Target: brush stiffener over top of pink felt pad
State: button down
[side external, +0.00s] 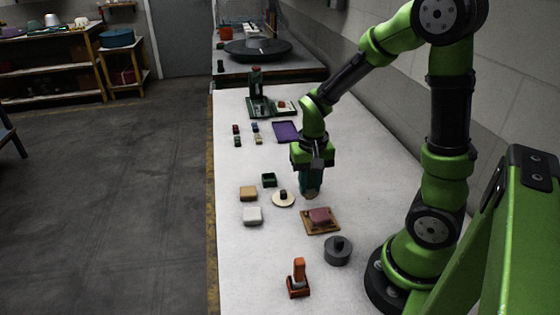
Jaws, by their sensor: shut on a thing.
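The pink felt pad (320,215) lies on a square wooden board (333,228) on the white table, right of the table's middle. My gripper (312,190) points down just behind the pad and a little above the table. It is shut on a small brownish thing (311,196), perhaps a brush, too small and dark to make out. A gap shows between this thing and the pad in the picture; I cannot tell its exact height. I cannot tell which container holds the stiffener.
A pale disc with a dark knob (283,198), a dark green box (269,180), tan block (248,193) and white block (252,215) lie left of the pad. A grey knobbed weight (338,251) and an orange tool (298,279) stand nearer. A purple tray (286,131) lies behind.

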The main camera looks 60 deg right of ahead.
jog(key=shift+d, duration=0.15)
jog(key=w+d+r, duration=0.4)
jog(key=d, duration=0.4)
jog(key=shift+s+a+f, duration=0.1)
jog(key=shift+a+f, duration=0.1)
jog(key=shift+f, duration=1.35)
jog(key=shift+s+a+f, duration=0.1)
jog(key=shift+a+f, duration=0.05)
jog(key=shift+f, duration=1.4)
jog(key=shift+f, duration=0.65)
notch_tip(320, 180, up, 7)
dwell(0.3)
dwell(0.4)
